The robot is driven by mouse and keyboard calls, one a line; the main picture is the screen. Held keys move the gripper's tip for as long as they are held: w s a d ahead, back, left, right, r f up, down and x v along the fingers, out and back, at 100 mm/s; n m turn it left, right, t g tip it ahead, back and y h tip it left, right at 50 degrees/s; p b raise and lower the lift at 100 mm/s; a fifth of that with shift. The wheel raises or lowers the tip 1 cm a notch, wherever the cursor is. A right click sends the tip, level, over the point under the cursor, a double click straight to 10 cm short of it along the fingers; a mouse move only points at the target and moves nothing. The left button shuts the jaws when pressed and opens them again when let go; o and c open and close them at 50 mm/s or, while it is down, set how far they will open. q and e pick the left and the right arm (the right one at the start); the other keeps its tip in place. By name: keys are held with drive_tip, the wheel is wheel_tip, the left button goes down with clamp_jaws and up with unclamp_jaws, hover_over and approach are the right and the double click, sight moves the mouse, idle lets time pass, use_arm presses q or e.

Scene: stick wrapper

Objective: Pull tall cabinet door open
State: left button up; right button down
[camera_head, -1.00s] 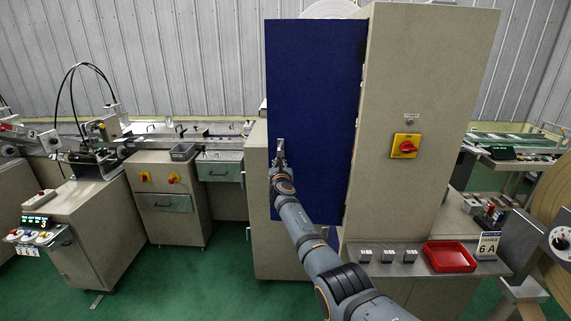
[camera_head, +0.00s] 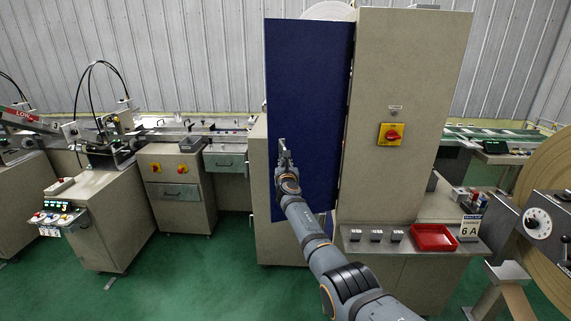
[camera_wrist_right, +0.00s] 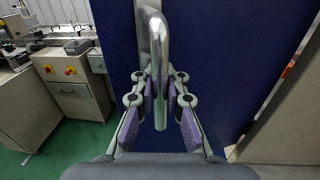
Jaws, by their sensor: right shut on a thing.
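The tall cabinet has a blue door (camera_head: 308,90), and a beige side panel (camera_head: 405,80) faces me to its right. The metal handle (camera_wrist_right: 158,45) is a vertical bar near the door's left edge. My right gripper (camera_head: 283,150) is at this handle. In the right wrist view its purple-padded fingers (camera_wrist_right: 160,98) are on either side of the bar's lower part, shut on it. A narrow gap shows along the door's right edge in that view; how far the door stands open is hard to tell. My left gripper is not in view.
A red tray (camera_head: 433,238) sits on the low ledge in front of the cabinet. A red switch on a yellow plate (camera_head: 391,134) is on the side panel. Beige machine cabinets (camera_head: 178,190) stand at left, and a large roll (camera_head: 545,235) at right. Green floor between them is free.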

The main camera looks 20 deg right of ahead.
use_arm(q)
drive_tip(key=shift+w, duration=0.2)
use_arm(e)
drive_tip(key=shift+a, duration=0.15)
drive_tip(key=c, duration=1.4)
unclamp_jaws()
drive_tip(key=shift+a, duration=0.15)
drive_tip(key=shift+o, duration=0.2)
drive_tip(key=shift+s, duration=0.25)
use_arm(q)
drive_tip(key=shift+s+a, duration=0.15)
use_arm(e)
drive_tip(key=v, duration=1.1)
drive_tip(key=shift+s+a, duration=0.15)
drive_tip(key=shift+s, duration=0.05)
